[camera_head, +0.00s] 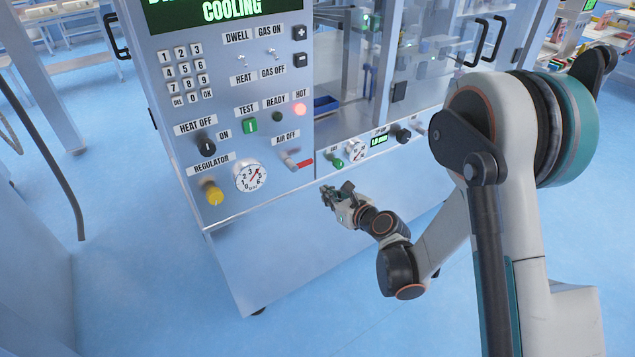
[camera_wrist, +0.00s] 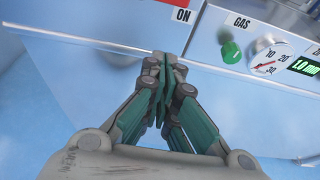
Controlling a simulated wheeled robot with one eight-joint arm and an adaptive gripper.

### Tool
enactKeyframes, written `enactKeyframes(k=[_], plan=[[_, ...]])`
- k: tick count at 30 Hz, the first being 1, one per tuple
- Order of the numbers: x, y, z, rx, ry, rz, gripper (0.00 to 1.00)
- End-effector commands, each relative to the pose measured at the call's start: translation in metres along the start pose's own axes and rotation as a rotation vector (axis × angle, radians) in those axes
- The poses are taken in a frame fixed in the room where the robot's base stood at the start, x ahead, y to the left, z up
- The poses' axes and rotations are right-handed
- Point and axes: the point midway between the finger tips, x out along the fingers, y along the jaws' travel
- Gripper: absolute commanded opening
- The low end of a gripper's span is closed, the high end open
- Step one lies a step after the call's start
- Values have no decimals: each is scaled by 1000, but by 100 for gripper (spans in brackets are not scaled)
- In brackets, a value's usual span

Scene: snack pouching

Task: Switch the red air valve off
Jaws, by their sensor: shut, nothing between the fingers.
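The red air valve (camera_head: 304,163) is on the front panel of the machine, below the "AIR OFF" label (camera_head: 285,136). Its red handle points to the right, roughly level. My gripper (camera_head: 327,193) is below and slightly right of the valve, apart from it, in front of the lower panel. In the wrist view my gripper (camera_wrist: 163,62) is shut with its fingertips together and nothing between them. An "ON" label (camera_wrist: 183,15) shows at the top there, and only a sliver of red shows at the picture's edge.
A green gas knob (camera_head: 337,162) and a small gauge (camera_head: 356,152) sit right of the valve. Left of it are the regulator gauge (camera_head: 250,176) and yellow regulator knob (camera_head: 213,194). The lower panel (camera_head: 285,240) is bare, with open floor in front.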

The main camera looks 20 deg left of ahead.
Motion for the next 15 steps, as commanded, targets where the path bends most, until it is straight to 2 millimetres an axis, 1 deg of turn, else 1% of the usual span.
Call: enactKeyframes(k=[7, 15], plan=[[22, 0, 3, -2, 0, 1, 0], [78, 0, -2, -2, 0, 1, 0]])
